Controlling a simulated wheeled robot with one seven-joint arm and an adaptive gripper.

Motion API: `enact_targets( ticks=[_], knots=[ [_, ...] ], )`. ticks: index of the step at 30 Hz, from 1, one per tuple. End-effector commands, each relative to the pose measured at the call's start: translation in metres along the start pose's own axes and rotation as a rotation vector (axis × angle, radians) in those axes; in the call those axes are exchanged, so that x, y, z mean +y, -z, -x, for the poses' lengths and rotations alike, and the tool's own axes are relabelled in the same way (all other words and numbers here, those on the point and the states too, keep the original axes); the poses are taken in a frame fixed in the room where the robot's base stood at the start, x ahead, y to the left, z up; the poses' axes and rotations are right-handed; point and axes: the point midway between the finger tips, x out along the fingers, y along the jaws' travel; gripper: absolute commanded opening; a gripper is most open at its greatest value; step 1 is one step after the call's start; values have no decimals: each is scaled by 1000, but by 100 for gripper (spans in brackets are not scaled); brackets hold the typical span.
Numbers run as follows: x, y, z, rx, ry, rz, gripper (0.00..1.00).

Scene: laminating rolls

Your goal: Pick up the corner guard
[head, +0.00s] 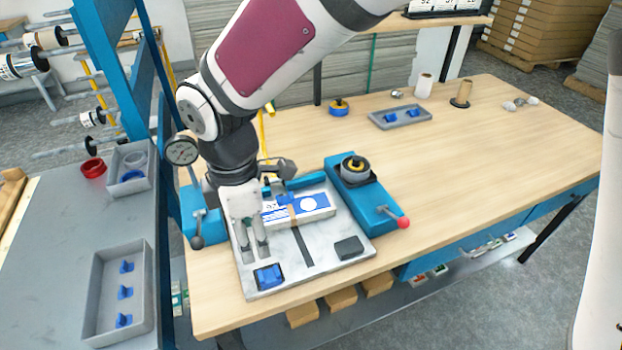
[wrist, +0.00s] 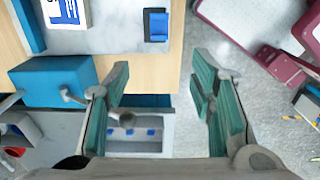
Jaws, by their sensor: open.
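Small blue angled pieces that look like corner guards (head: 125,292) stand in a row in a grey tray (head: 91,318) on the grey surface at left. They also show small between my fingers in the wrist view (wrist: 130,132). More blue pieces (head: 390,117) lie in a second grey tray (head: 429,113) at the back of the bench. My gripper (head: 253,252) is open and empty above the left part of the metal plate (head: 338,238), behind a blue block in a dark frame (head: 269,276). In the wrist view my fingers (wrist: 163,88) are spread wide, apart from any piece.
A white-and-blue box (head: 305,208) lies on the plate near a dark block (head: 349,247). A blue clamp unit with a red knob (head: 403,222) stands at right and a dial gauge (head: 181,151) at left.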

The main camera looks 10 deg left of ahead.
Motion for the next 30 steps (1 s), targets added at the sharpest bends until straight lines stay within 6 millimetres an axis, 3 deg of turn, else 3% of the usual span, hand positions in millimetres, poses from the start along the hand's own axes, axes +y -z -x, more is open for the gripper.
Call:
enact_targets(
  ticks=[12, 22, 30],
  knots=[
    [-1, 2, -69, 1, 5, 6, 50],
    [0, 2, -95, 1, 4, 4, 50],
    [1, 4, -131, 0, 4, 3, 50]
  ],
)
